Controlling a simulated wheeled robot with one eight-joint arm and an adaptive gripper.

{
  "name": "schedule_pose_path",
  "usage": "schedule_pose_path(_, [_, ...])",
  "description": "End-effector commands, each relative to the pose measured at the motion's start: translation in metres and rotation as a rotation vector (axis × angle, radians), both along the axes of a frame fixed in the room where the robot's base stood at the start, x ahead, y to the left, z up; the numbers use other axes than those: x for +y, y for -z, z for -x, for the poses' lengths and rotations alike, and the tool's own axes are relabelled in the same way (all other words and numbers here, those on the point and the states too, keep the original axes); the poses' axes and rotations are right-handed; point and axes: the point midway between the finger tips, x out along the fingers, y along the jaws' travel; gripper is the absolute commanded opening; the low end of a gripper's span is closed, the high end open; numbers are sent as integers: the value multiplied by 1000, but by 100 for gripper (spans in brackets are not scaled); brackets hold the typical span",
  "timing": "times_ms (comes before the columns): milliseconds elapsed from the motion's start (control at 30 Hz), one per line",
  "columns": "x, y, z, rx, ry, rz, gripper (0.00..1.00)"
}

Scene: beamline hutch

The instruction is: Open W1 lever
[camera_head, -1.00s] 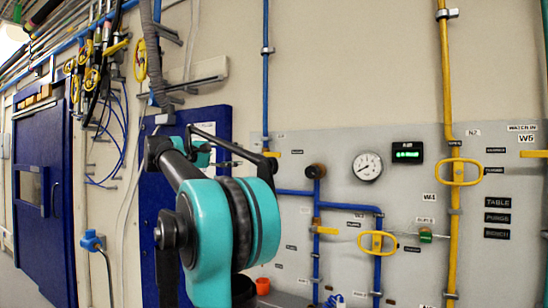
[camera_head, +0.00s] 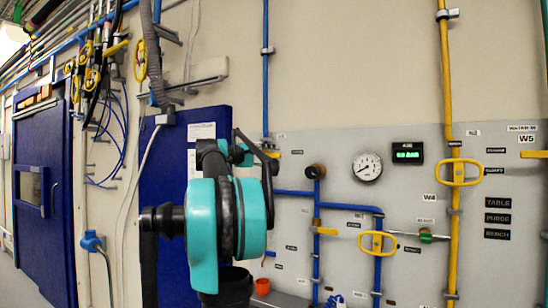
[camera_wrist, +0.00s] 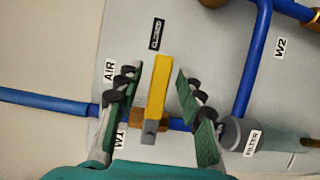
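The W1 lever (camera_wrist: 158,88) is a yellow bar in the wrist view. It stands across a blue pipe (camera_wrist: 50,102), on a brass-coloured valve body next to the W1 label (camera_wrist: 120,137). My gripper (camera_wrist: 156,74) is open, with one finger on each side of the lever. Gaps show between the lever and both finger pads.
The grey panel (camera_head: 330,235) carries a round gauge (camera_head: 367,166), a green display (camera_head: 407,153) and other yellow handles (camera_head: 378,243). A grey filter (camera_wrist: 240,133) sits close to my right finger. A blue board (camera_head: 180,165) stands behind my arm.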

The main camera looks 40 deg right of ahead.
Motion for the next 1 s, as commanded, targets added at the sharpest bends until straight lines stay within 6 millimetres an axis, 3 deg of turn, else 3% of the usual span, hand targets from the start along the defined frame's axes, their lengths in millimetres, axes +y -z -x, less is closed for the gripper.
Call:
schedule_pose_path(400, [-9, 0, 0, 0, 0, 0, 38])
schedule_pose_path(700, [-9, 0, 0, 0, 0, 0, 2])
schedule_pose_path(1000, [-9, 0, 0, 0, 0, 0, 0])
